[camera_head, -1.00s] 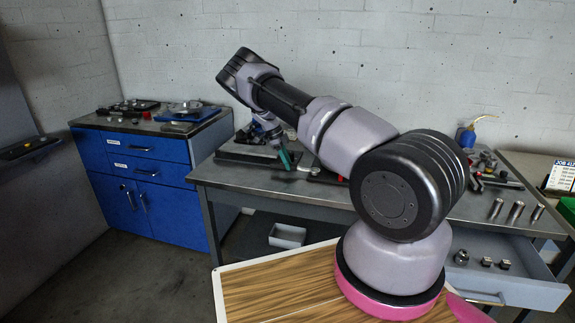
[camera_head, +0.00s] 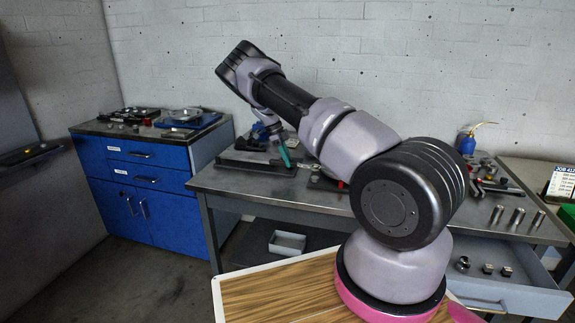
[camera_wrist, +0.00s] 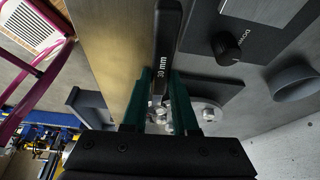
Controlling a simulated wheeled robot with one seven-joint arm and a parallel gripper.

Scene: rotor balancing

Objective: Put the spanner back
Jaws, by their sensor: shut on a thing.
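My gripper (camera_wrist: 162,82) has green fingers, shut on the spanner (camera_wrist: 166,42), a dark flat bar marked "30 mm". The bar runs up the wrist view from between the fingers. In the head view my gripper (camera_head: 285,154) is over the left part of the steel workbench (camera_head: 225,182).
A black fixture (camera_head: 243,166) lies on the bench by my gripper. A dark panel with a knob (camera_wrist: 227,47) is right of the spanner. A blue cabinet (camera_head: 140,165) stands left. Metal cylinders (camera_head: 517,216) stand on the bench above an open drawer (camera_head: 520,292).

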